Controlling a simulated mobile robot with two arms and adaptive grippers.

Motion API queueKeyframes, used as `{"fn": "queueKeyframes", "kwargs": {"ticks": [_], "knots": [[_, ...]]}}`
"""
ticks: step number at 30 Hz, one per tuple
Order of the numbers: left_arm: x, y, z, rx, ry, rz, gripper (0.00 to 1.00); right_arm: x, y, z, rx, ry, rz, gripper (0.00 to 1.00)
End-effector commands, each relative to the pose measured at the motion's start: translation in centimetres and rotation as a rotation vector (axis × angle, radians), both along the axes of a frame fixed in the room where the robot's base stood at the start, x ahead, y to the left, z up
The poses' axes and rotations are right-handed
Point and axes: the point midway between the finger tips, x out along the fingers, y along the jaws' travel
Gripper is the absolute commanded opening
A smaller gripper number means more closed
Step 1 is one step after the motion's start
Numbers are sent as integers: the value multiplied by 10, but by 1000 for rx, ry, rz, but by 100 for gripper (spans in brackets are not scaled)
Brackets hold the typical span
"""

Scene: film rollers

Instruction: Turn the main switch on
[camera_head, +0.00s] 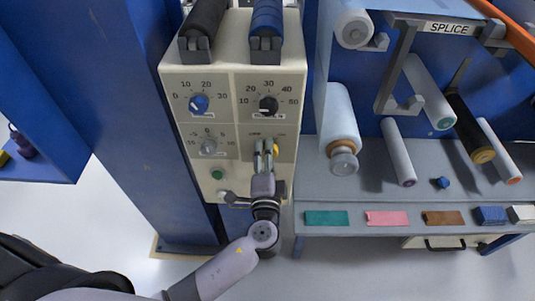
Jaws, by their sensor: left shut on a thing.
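A cream control panel (232,160) stands at the centre, with dials and a lower right section that holds the main switch. My left gripper (265,150) reaches up from below to this lower right section. Its two fingers are closed on the main switch there. The fingers hide most of the switch, so I cannot tell its position. A small yellow part (277,150) shows just right of the fingers. My right gripper is not in view.
The panel carries a blue dial (199,103), a black dial (268,104), a grey dial (208,147) and a green button (217,174). A grey shelf (375,180) with several rollers stands at right. A blue column (125,110) stands at left.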

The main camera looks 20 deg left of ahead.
Motion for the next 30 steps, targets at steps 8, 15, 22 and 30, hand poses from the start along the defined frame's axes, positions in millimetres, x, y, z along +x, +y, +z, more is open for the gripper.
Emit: {"fn": "queueKeyframes", "kwargs": {"ticks": [8, 15, 22, 30], "knots": [[0, 0, 0, 3, 1, -1, 58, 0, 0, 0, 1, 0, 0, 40], [0, 0, 0, 2, 1, 0, 62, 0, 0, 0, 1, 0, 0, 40], [-8, -3, -1, 2, 1, -1, 62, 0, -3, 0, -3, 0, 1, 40], [-59, -17, -2, 1, 5, -2, 62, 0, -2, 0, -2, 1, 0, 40]]}}
